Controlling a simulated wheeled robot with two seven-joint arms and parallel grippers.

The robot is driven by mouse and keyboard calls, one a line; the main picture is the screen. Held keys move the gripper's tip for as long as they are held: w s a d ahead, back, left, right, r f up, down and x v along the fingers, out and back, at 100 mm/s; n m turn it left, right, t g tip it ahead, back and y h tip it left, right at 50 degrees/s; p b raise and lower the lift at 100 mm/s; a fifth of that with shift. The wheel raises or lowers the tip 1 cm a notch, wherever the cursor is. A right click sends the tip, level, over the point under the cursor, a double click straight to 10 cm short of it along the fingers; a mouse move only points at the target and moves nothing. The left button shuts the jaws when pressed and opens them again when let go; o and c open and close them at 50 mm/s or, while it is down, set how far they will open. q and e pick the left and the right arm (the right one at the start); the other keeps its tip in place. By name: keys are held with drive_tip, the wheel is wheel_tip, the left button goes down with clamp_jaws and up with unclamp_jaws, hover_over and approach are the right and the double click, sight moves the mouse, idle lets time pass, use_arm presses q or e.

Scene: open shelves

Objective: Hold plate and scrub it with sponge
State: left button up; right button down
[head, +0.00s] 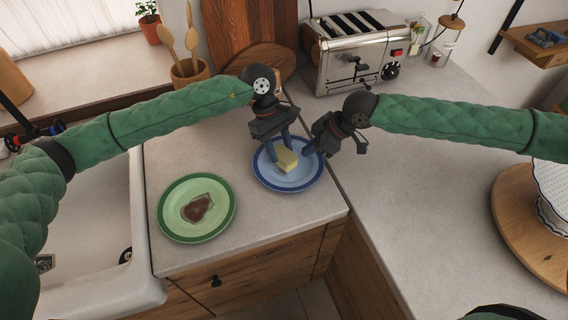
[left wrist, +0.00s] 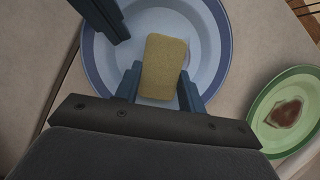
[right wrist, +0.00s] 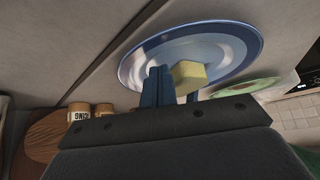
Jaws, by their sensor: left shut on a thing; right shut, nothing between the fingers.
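A blue-rimmed plate (head: 316,176) is on the counter near its front corner. My left gripper (head: 281,148) is shut on a yellow sponge (head: 287,160) above the middle of this plate; the sponge sits between the fingers in the left wrist view (left wrist: 164,62). Whether the sponge touches the plate is hard to tell. My right gripper (head: 308,149) is shut and empty at the plate's right side; its fingers (right wrist: 158,85) overlap the rim in the right wrist view. A green-rimmed plate (head: 169,222) with a brown stain (head: 198,208) lies to the left.
A sink (head: 95,255) is at the left. A toaster (head: 350,58), a utensil pot (head: 188,74) and wooden boards (head: 262,62) stand at the back. A round wooden board (head: 513,218) is at the right. The counter between is clear.

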use_arm(q)
drive_tip(key=shift+a, duration=0.4)
drive_tip(key=shift+s, duration=0.1)
drive_tip(key=shift+s, duration=0.1)
